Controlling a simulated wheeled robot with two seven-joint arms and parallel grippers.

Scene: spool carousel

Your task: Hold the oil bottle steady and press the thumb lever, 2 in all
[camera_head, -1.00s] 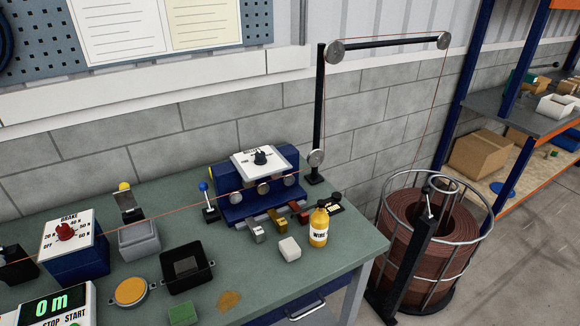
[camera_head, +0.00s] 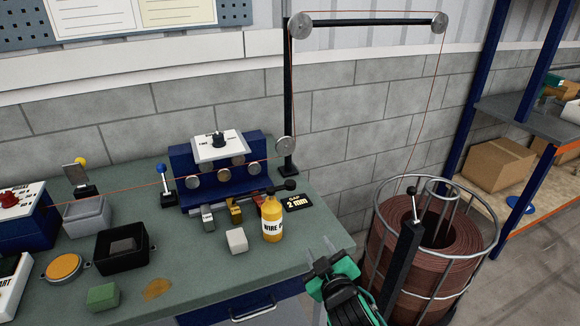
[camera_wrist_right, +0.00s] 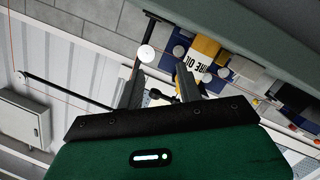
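The oil bottle (camera_head: 272,222) is yellow with a white label and stands upright near the bench's right end. It also shows in the right wrist view (camera_wrist_right: 205,48), beyond the fingers. A black knob on a short rod (camera_head: 290,184) shows just behind its top; I cannot tell whether this is the thumb lever. My right gripper (camera_head: 319,251) is green and black, open and empty, right of the bottle and apart from it, by the bench's right edge. In the right wrist view its two fingers (camera_wrist_right: 158,85) are spread with nothing between them. My left gripper is not in view.
A white block (camera_head: 236,240) stands left of the bottle, and a "2 mm" card (camera_head: 298,202) lies behind it. The blue roller straightener (camera_head: 221,173) stands behind. A wire coil in a metal cage (camera_head: 432,245) stands right of the bench. A thin wire runs overhead on pulleys.

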